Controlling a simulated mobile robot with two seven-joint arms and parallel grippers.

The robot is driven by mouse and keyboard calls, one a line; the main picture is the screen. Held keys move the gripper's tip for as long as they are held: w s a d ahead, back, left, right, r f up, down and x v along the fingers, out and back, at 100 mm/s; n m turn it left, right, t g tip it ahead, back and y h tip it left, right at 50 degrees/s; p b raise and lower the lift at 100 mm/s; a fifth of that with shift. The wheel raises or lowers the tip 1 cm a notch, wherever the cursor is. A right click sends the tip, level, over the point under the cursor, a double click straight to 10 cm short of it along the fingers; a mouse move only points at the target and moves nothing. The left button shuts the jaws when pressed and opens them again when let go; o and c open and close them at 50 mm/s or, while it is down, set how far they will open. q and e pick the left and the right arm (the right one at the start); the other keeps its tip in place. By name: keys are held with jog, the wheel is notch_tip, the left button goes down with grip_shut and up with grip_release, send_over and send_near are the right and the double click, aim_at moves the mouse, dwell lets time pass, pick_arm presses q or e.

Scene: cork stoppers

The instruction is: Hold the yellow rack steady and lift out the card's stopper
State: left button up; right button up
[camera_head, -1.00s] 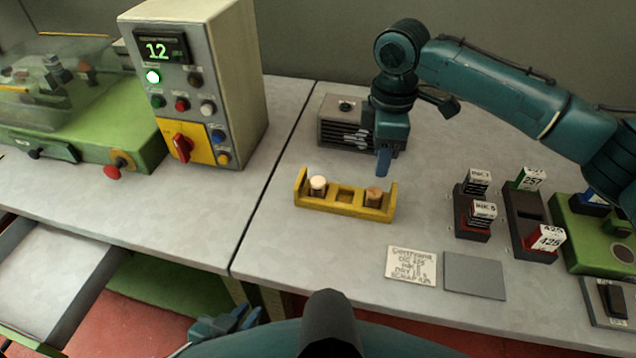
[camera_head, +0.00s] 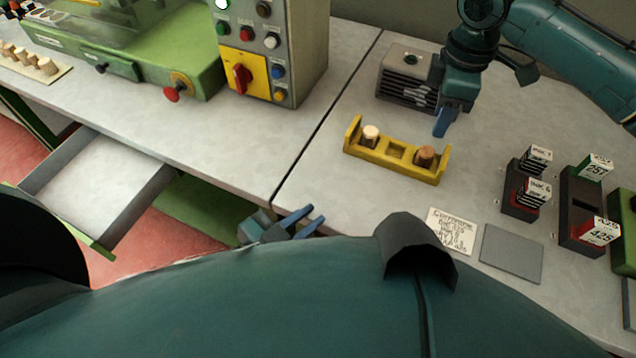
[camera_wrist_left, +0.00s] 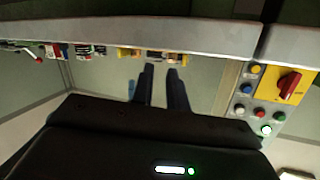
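The yellow rack (camera_head: 393,163) stands on the grey table. It holds a pale-topped stopper (camera_head: 371,134) at its left and a browner stopper (camera_head: 425,156) at its right; its middle pocket is empty. A handwritten card (camera_head: 452,232) lies in front of it, too blurred to read fully. My left gripper (camera_head: 315,220) is open and empty at the table's front edge, left of the card. In the left wrist view, its fingers (camera_wrist_left: 162,72) are apart, with the rack (camera_wrist_left: 123,53) beyond them. My right gripper (camera_head: 442,124) hangs just behind the rack's right end; its finger gap is hidden.
A grey vented box (camera_head: 405,78) stands behind the rack. A grey plate (camera_head: 511,253) lies right of the card, and dark holders with labelled blocks (camera_head: 520,205) stand further right. A control box (camera_head: 290,45) and an open drawer (camera_head: 100,180) are at left.

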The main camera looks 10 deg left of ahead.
aim_at(346, 136)
pick_arm(q)
jog(key=w+m, duration=0.1)
jog(key=m, duration=0.2)
jog(key=w+m+y, duration=0.1)
jog(key=m, duration=0.2)
jog(key=w+d+m+t, duration=0.1)
jog(key=m, duration=0.2)
jog(key=shift+r+m+y, duration=0.35)
jog(key=shift+m+y, duration=0.05)
jog(key=m, duration=0.1)
jog(key=w+r+m+t+y, duration=0.1)
jog(key=m, duration=0.3)
jog(key=shift+w+a+r+t, duration=0.15)
jog(key=shift+w+r+t, duration=0.15)
jog(key=m, duration=0.3)
jog(key=shift+w+r+y, duration=0.25)
jog(key=shift+y, duration=0.15)
jog(key=m, duration=0.2)
jog(key=shift+m+t, duration=0.4)
jog(key=m, duration=0.4)
jog(key=shift+w+m, duration=0.1)
jog(key=shift+m, duration=0.2)
jog(key=m, duration=0.4)
jog(key=shift+w+m+t, duration=0.15)
jog(key=shift+m+t, duration=0.15)
jog(key=shift+m, duration=0.1)
jog(key=x, duration=1.3)
jog(key=shift+w+f, duration=0.1)
jog(key=shift+a, duration=0.1)
grip_shut()
